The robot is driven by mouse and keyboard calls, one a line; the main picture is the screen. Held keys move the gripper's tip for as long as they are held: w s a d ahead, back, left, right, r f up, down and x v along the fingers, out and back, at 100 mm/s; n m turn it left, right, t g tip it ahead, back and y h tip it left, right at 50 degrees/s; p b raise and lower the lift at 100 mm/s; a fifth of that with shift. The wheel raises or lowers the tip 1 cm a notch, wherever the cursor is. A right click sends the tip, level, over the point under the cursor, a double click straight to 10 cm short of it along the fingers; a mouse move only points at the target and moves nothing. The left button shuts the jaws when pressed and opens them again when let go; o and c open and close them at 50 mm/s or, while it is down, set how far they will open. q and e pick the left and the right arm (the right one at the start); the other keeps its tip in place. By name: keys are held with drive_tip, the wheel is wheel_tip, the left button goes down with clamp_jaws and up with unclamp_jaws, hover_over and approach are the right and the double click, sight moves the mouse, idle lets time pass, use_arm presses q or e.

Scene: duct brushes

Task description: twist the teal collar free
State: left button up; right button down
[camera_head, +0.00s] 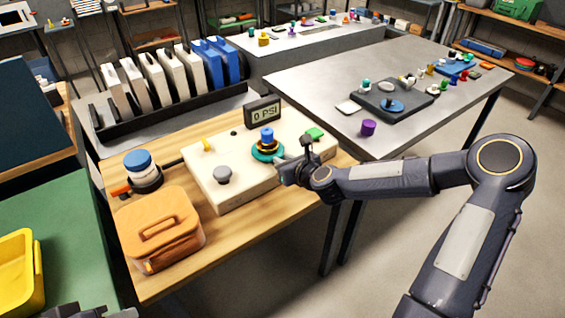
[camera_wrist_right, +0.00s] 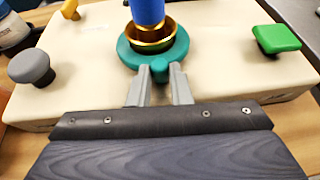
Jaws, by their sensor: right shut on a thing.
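The teal collar (camera_head: 262,155) is a flat ring around the base of a blue-topped brass fitting (camera_head: 267,137) on a cream panel box (camera_head: 225,192). In the right wrist view the collar (camera_wrist_right: 135,57) has a small teal lug (camera_wrist_right: 160,70) on its near side. My right gripper (camera_wrist_right: 161,78) is shut on that lug, one grey finger on each side. In the head view my right gripper (camera_head: 283,172) reaches the collar from the right. Dark grey parts at the bottom left edge look like my left gripper (camera_head: 80,311), mostly cut off.
An orange case (camera_head: 160,230) and a blue-capped jar (camera_head: 140,168) stand left on the wooden table.

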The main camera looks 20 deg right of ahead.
sight(294, 152)
drive_tip(key=shift+w+d+f+n+y+b, duration=0.1)
drive_tip(key=shift+w+d+n+y+b, duration=0.05)
drive_tip(key=shift+d+n+y+b, duration=0.15)
drive_tip(key=shift+w+d+f+n+y+b, duration=0.1)
drive_tip(key=shift+w+d+n+y+b, duration=0.05)
drive_tip(key=shift+d+n+y, duration=0.25)
drive_tip(key=shift+w+d+r+n+g+y, duration=0.15)
drive_tip(key=shift+d+n+g+y, duration=0.2)
drive_tip(key=shift+y, duration=0.25)
drive_tip(key=shift+w+d+r+n+g+y, duration=0.1)
drive_tip(key=shift+w+d+n+g+y, duration=0.15)
drive_tip(key=shift+n+y, duration=0.25)
drive_tip(key=shift+w+d+n+g+y, duration=0.15)
drive_tip(key=shift+n+g+y, duration=0.15)
drive_tip(key=shift+n+y, duration=0.15)
drive_tip(key=w+n+g+y+p, duration=0.1)
drive_tip(key=w+d+n+g+y+p, duration=0.1)
drive_tip(key=n+g+p, duration=0.1)
drive_tip(key=shift+d+r+n+y, duration=0.1)
drive_tip(key=shift+r+n+y, duration=0.05)
drive_tip(key=shift+n+y, duration=0.2)
drive_tip(key=shift+w+d+f+n+g+y+p, duration=0.2)
drive_tip(key=shift+w+n+g+y+p, duration=0.3)
drive_tip(key=shift+n+g, duration=0.4)
drive_tip(key=shift+w+d+f+n+g+y+p, duration=0.15)
drive_tip(key=shift+w+n+g+y+p, duration=0.3)
drive_tip(key=shift+n+g, duration=0.4)
drive_tip(key=shift+r, duration=0.1)
